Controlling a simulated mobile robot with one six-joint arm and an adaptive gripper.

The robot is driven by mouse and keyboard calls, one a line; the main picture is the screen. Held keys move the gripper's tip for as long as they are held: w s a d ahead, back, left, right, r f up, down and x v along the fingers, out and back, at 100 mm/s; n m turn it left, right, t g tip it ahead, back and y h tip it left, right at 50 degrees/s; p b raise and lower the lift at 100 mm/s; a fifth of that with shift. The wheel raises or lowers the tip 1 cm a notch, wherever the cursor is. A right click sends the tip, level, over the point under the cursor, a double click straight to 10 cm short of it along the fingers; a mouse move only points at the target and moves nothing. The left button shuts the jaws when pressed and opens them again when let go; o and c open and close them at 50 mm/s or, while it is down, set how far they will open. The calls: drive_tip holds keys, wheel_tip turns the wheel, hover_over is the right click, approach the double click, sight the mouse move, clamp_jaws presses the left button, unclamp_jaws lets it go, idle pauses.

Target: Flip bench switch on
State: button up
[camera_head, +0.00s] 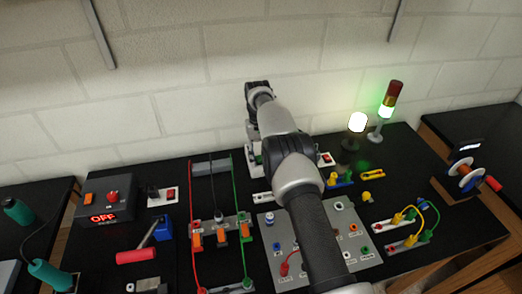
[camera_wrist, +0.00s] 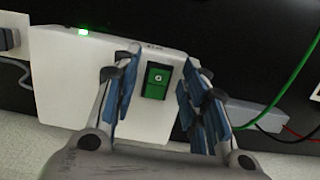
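A green rocker switch (camera_wrist: 157,80) with a small pale mark sits on a white box (camera_wrist: 70,68) in the wrist view. A small green light (camera_wrist: 83,32) glows at the box's edge. My gripper (camera_wrist: 157,98) is open, with one blue-padded finger on each side of the rocker and a gap to it on both sides. Nothing is held. I cannot tell whether the fingertips touch the box. In the head view my arm reaches to the back of the bench, and its wrist mostly hides the fingers and the box.
A lit white lamp (camera_head: 357,123) and a signal tower (camera_head: 388,105) glowing green stand to the right of the arm. A red-display unit (camera_head: 104,216) reading OFF is at the left. Red and green cables and a grey socket panel (camera_head: 350,215) occupy the middle bench.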

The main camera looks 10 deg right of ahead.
drive_tip(key=shift+f+t+b, duration=0.2)
drive_tip(key=shift+t+b, duration=0.2)
drive_tip(key=shift+b, duration=1.25)
drive_tip(key=b, duration=0.3)
drive_tip(key=shift+s+f+t+b, duration=0.2)
drive_tip(key=shift+t+b, duration=0.1)
drive_tip(key=shift+b, duration=0.1)
wheel_tip(320, 180, up, 18)
drive_tip(key=p, duration=0.6)
drive_tip(key=s+r+t+b, duration=0.1)
drive_tip(key=s+r, duration=0.9)
drive_tip(key=r, duration=0.1)
drive_tip(key=shift+s+a+r+t, duration=0.3)
drive_tip(key=shift+s+a+t, duration=0.05)
drive_tip(key=shift+a+t, duration=0.05)
